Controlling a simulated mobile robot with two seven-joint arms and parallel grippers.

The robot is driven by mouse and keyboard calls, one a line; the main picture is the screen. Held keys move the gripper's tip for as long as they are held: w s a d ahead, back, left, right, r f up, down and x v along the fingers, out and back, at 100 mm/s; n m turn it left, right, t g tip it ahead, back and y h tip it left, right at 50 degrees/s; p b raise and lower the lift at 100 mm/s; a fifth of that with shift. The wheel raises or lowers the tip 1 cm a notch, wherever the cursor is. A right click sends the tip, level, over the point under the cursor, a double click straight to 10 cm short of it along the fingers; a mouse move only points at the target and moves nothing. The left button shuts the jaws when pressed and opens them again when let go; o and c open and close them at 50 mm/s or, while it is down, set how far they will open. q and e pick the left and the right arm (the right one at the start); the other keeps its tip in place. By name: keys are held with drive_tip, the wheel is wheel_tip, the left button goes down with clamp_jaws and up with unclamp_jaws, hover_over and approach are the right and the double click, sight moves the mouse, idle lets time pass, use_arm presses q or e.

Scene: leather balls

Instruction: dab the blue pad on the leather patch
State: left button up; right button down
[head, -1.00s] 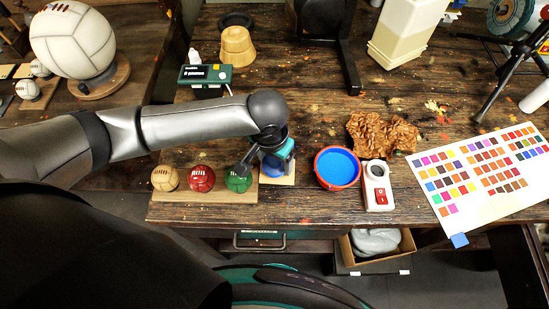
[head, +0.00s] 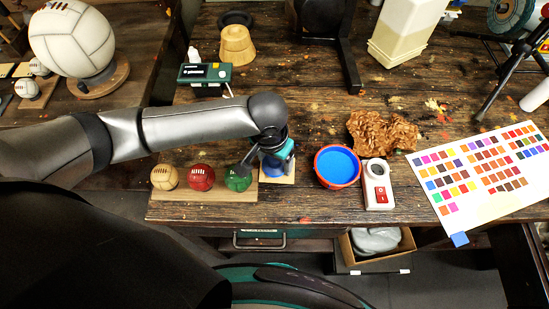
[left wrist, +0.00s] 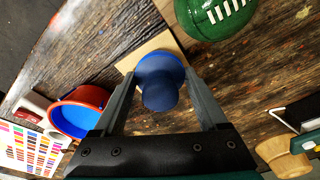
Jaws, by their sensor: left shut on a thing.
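The blue pad (left wrist: 160,83) has a round knob and a wider disc base. My left gripper (left wrist: 163,78) is shut on it, one finger on each side of the knob. In the head view my left gripper (head: 270,155) points down at the bench's front part, and the pad (head: 273,171) shows below it. The leather patch (left wrist: 148,50) is a flat, pale tan square under the pad; it also shows in the head view (head: 288,179). The pad is over the patch and covers much of it. I cannot tell whether they touch. My right gripper is out of view.
A green ball (head: 238,179), a red ball (head: 201,178) and a tan ball (head: 164,178) sit on a board just left of the patch. Right of it stand a red tub of blue paint (head: 337,166) and a white device (head: 377,188). A colour chart (head: 480,172) lies farther right.

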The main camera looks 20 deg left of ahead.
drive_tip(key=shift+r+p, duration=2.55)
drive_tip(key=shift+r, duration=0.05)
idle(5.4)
